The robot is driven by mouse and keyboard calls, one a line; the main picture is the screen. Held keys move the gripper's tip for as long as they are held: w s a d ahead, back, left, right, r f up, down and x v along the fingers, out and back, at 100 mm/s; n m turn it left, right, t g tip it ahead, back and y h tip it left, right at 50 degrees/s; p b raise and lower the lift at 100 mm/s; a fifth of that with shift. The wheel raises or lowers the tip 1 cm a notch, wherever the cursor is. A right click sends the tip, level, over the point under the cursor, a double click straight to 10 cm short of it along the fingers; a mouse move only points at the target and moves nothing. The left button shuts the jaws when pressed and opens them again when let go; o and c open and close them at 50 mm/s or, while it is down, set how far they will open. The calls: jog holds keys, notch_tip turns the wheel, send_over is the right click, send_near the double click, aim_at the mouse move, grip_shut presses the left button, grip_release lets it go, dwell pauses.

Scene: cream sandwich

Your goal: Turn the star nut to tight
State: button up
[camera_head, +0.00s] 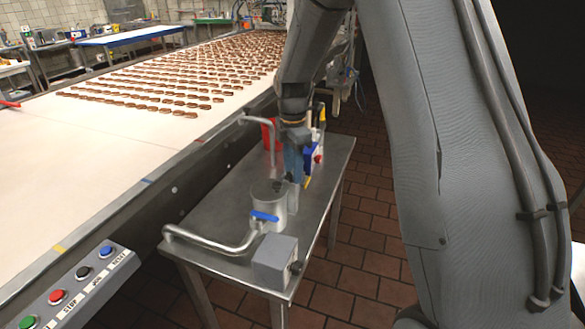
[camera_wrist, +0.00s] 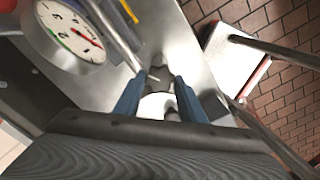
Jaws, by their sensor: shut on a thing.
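The star nut (camera_wrist: 158,75) shows in the wrist view as a small dark grey lobed piece between my fingertips. My gripper (camera_wrist: 159,80) has its two blue fingers on either side of it and is shut on it. In the head view my gripper (camera_head: 292,178) points down at the top of a round metal housing (camera_head: 270,208) on the steel side table. The fingers and arm hide most of the nut there. I cannot tell how tight the nut is.
Curved metal pipes (camera_head: 215,246), a blue valve lever (camera_head: 264,216) and a grey box (camera_head: 274,260) surround the housing on the steel table (camera_head: 215,215). A dial gauge (camera_wrist: 72,32) lies close in the wrist view. A conveyor (camera_head: 110,145) with cookies runs along the left.

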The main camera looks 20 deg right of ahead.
jog(key=m, duration=1.2)
jog(key=shift+m+p, duration=0.35)
jog(key=shift+m, duration=0.05)
jog(key=m, duration=1.1)
jog(key=shift+m, duration=0.4)
jog(key=o, duration=1)
jog(key=shift+o, duration=0.2)
jog(key=shift+r, duration=0.15)
